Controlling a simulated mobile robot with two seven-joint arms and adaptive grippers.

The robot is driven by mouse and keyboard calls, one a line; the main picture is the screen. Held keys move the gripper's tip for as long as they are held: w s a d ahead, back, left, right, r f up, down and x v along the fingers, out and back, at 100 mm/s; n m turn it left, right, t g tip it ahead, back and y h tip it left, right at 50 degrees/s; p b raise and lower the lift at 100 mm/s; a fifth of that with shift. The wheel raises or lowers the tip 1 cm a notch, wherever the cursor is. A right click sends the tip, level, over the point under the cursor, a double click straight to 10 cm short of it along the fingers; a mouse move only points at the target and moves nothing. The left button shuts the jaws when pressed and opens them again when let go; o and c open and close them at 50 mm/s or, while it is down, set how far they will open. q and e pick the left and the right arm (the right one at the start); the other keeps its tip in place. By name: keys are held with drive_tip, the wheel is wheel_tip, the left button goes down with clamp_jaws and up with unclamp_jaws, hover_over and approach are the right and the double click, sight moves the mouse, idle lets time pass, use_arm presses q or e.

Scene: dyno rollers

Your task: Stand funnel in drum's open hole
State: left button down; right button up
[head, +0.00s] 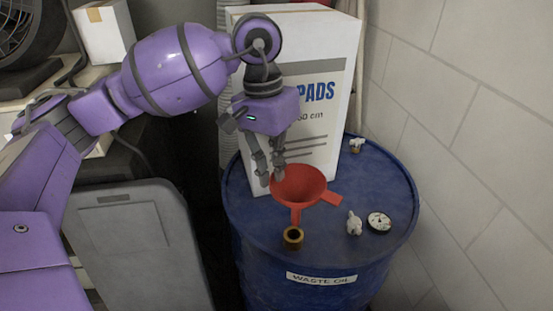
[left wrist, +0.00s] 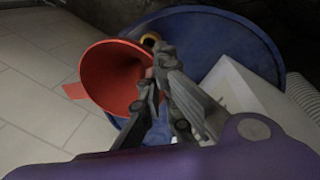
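A red funnel (head: 301,187) with a side tab is above the top of the blue drum (head: 235,198), its spout pointing down. The drum's open hole, with a brass-coloured collar (head: 293,238), is just below and in front of the spout tip; the spout looks outside it. My left gripper (head: 271,178) has its fingers on either side of the funnel's rim at the rear left and is shut on it. The left wrist view shows the funnel's bowl (left wrist: 108,78) beside the left gripper's fingers (left wrist: 152,75) and part of the collar (left wrist: 149,39) behind. My right gripper is not in view.
A tall white box of pads (head: 335,85) stands on the drum's rear, close behind the gripper. A pale fitting (head: 354,223), a round gauge (head: 379,221) and a small valve (head: 356,145) are on the lid. A tiled wall (head: 480,130) rises at right.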

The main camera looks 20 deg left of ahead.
use_arm(q)
wheel_tip(320, 180, down, 7)
drive_tip(key=b, duration=0.3)
drive_tip(key=shift+b, duration=0.3)
drive_tip(key=c, duration=2)
unclamp_jaws()
drive_tip(key=shift+o, duration=0.7)
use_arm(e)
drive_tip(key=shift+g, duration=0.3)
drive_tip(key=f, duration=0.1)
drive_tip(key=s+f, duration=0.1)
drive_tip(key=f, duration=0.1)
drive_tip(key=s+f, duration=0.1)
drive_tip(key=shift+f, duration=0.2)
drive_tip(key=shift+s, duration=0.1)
